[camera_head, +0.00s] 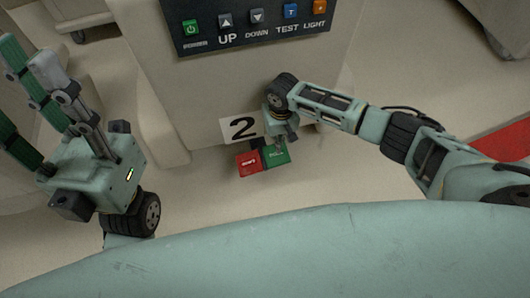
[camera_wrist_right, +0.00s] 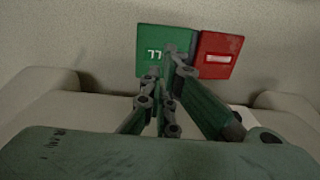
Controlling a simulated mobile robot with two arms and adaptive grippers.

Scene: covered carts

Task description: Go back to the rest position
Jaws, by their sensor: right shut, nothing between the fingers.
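My left gripper (camera_head: 12,95) is at the left of the head view, its fingers spread apart and pointing up and left, with nothing seen between them. My right gripper (camera_head: 270,142) is low on the cart's front, at the number 2 label, partly hidden by its own wrist. In the right wrist view its fingers (camera_wrist_right: 172,62) are shut and empty, their tips in front of a green plate (camera_wrist_right: 150,38). I cannot tell whether they touch it. A red plate (camera_wrist_right: 217,56) with a white bar sits beside the green one.
The covered cart (camera_head: 180,115) carries a dark panel (camera_head: 250,22) with POWER, UP, DOWN, TEST and LIGHT buttons. A white label (camera_head: 241,129) reads 2. Other covered shapes stand at the upper left and upper right. A red floor patch (camera_head: 505,143) lies at right.

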